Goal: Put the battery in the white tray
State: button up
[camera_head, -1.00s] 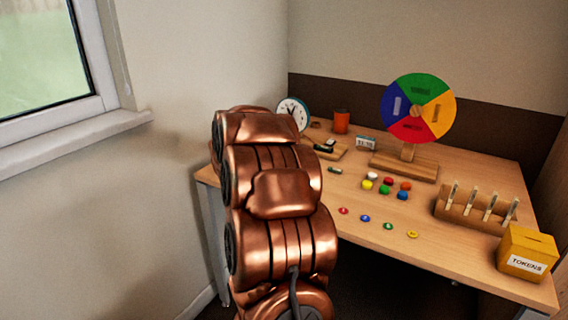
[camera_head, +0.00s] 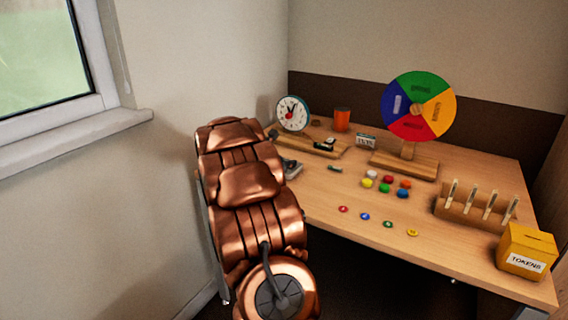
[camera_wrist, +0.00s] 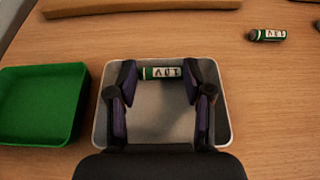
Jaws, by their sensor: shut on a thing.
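My gripper (camera_wrist: 160,82) is shut on a green and white battery (camera_wrist: 160,72) in the wrist view, one finger at each end of it. The battery lies crosswise between the fingertips, over the far part of the white tray (camera_wrist: 99,140). I cannot tell whether it touches the tray floor. No other thing shows in the tray. A second, similar battery (camera_wrist: 266,35) lies on the table beyond the tray to the right; it also shows in the head view (camera_head: 335,168). In the head view my arm hides most of the gripper area.
A green tray (camera_wrist: 40,98) stands just left of the white one. A wooden board (camera_wrist: 130,6) lies beyond them. In the head view, a clock (camera_head: 292,114), a colour wheel (camera_head: 418,107), coloured buttons (camera_head: 386,183) and a token box (camera_head: 526,250) stand on the table.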

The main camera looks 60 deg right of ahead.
jog(key=shift+f, duration=0.15)
jog(key=o, duration=0.9)
jog(key=shift+c, duration=0.2)
jog(key=shift+r, duration=0.25)
jog(key=v, duration=1.2)
jog(key=shift+w, duration=0.1)
